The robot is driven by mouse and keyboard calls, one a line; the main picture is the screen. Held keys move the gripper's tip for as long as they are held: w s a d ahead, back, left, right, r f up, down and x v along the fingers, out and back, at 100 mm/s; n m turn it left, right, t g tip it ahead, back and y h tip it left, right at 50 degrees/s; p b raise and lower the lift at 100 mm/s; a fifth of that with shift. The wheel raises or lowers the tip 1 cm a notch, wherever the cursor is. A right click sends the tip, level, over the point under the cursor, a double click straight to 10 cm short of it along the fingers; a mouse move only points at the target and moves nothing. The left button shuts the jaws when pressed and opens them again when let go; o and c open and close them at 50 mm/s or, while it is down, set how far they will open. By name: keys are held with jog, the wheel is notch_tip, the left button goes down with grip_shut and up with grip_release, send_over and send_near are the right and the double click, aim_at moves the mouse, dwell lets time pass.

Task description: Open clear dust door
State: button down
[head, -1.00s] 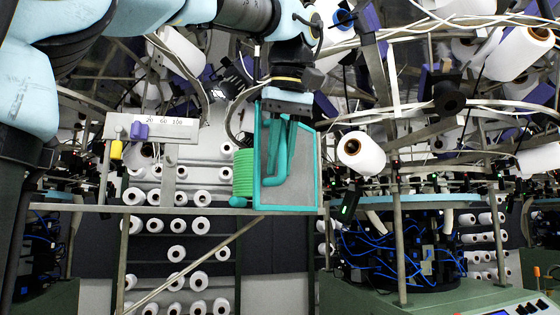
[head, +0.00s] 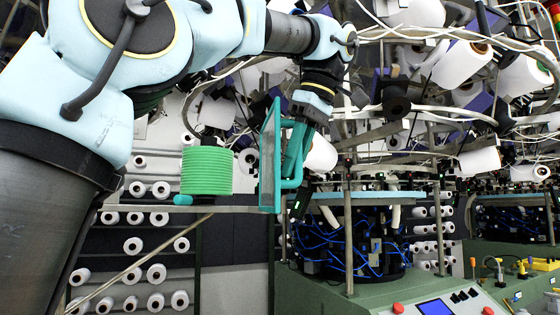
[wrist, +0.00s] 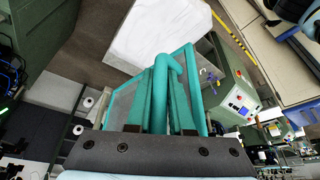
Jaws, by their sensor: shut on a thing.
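The clear dust door (head: 269,160) is a see-through panel in a teal frame. In the head view it stands steeply angled, almost edge-on. Its teal tubular handle (head: 290,184) sticks out on the right side. My gripper (head: 294,165) reaches down from above and is shut on this handle. In the wrist view, the gripper (wrist: 170,95) has its teal fingers around the handle (wrist: 188,75), with part of the door panel (wrist: 122,105) to their left. The fingers and handle share a colour, so their exact contact is hard to see. The door stands clear of the green ribbed spool (head: 206,170).
White yarn cones (head: 320,155) and metal struts crowd the right. The knitting machine with blue cables (head: 345,245) stands at lower right, with a control panel (head: 435,307) in front.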

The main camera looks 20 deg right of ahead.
jog(key=shift+s+d+f, duration=0.2)
jog(key=shift+d, duration=0.2)
jog(key=c, duration=1.1)
grip_release()
